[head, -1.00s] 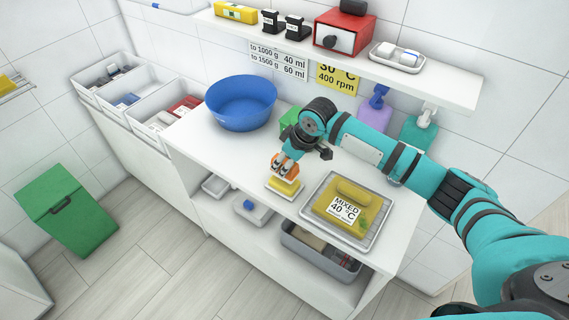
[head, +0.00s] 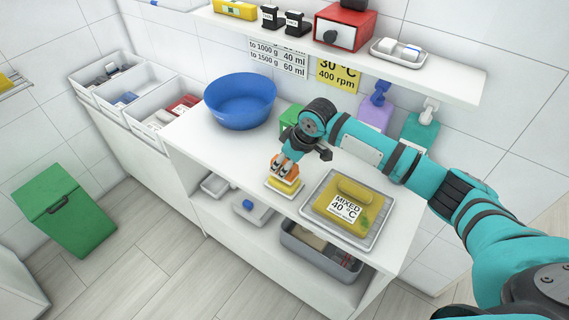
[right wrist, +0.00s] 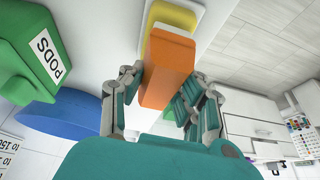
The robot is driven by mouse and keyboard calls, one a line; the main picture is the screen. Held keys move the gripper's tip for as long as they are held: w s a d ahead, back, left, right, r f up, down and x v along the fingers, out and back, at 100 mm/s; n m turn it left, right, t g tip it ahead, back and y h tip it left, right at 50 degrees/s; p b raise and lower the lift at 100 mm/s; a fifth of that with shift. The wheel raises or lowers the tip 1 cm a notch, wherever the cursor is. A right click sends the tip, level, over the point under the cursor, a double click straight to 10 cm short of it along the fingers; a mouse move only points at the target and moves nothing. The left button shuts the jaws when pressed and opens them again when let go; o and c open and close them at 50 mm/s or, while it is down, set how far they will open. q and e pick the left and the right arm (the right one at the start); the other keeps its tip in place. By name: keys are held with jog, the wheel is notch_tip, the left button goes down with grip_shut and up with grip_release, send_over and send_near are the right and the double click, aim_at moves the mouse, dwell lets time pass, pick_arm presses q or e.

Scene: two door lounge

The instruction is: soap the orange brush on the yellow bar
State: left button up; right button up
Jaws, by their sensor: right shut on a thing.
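The orange brush (right wrist: 167,70) is held between the fingers of my right gripper (head: 284,165), which is shut on it. It also shows in the head view (head: 292,169), just above the yellow bar. The yellow bar (head: 285,187) lies on a small white dish (head: 271,186) near the front edge of the counter. In the right wrist view the yellow bar (right wrist: 174,14) shows beyond the brush. Whether the brush touches the bar is hard to tell. My left gripper is not in view.
A blue basin (head: 241,101) stands at the back left of the counter. A grey tray (head: 373,228) with a labelled yellow bundle (head: 338,207) lies to the right. A green box (right wrist: 25,55) marked PODS stands behind the gripper. A shelf (head: 450,87) hangs above.

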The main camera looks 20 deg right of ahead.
aim_at(284, 162)
jog(key=shift+f, duration=0.45)
dwell(0.3)
jog(key=shift+f+p, duration=0.1)
jog(key=shift+p, duration=0.2)
dwell(1.9)
notch_tip(284, 162, up, 7)
jog(key=p, duration=0.8)
dwell(0.4)
dwell(0.4)
